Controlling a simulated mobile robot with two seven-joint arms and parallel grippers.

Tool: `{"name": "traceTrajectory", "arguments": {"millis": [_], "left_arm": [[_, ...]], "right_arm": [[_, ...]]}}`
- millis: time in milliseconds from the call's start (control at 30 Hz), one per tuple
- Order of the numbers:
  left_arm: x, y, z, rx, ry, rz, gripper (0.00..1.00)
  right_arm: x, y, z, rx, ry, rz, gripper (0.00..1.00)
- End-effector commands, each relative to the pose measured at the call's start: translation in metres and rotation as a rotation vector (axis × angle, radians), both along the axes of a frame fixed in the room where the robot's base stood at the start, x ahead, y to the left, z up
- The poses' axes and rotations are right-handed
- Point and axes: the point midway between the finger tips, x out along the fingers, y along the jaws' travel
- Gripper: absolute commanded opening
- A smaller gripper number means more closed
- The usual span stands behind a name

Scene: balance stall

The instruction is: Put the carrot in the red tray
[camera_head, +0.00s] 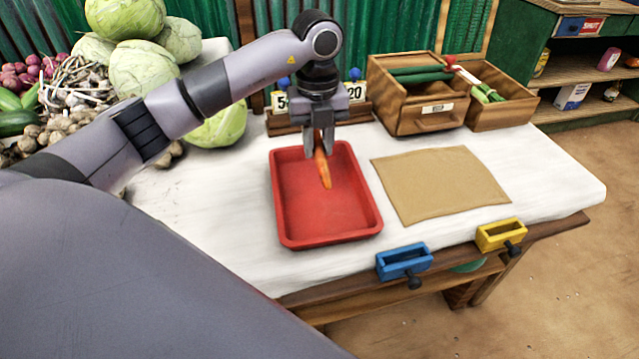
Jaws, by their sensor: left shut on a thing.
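The red tray (289,228) lies on the white-covered table, left of the brown mat. The orange carrot (323,172) hangs tip down over the back half of the tray. My left gripper (321,148) is shut on the upper part of the carrot and points downward. I cannot tell whether the carrot's tip touches the tray floor. My right gripper is not in view.
A brown mat (440,185) lies right of the tray. A wooden drawer box (418,115) with green vegetables stands behind it. Cabbages (143,68) are heaped at the back left. Blue (403,262) and yellow (500,235) holders hang on the table's front edge.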

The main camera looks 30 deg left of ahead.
Motion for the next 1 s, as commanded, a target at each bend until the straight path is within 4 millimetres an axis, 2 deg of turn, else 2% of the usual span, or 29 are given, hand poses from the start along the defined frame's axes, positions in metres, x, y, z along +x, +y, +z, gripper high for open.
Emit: {"name": "traceTrajectory", "arguments": {"millis": [33,200,467,667,1000], "left_arm": [[-0.001,0.0,-0.015,0.0,0.004,0.0,0.0],[-0.001,0.0,-0.046,-0.001,0.002,-0.001,0.0],[0.0,0.0,-0.065,0.0,0.001,0.0,0.0],[-0.001,0.0,-0.095,0.0,0.003,-0.001,0.0],[0.0,0.0,-0.099,-0.001,-0.001,-0.001,0.0]], "right_arm": [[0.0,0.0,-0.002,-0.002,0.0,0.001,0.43],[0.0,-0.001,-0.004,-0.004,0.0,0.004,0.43],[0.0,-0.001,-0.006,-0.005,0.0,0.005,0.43],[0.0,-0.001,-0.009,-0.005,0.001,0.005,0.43],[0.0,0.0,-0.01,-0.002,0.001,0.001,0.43]]}}
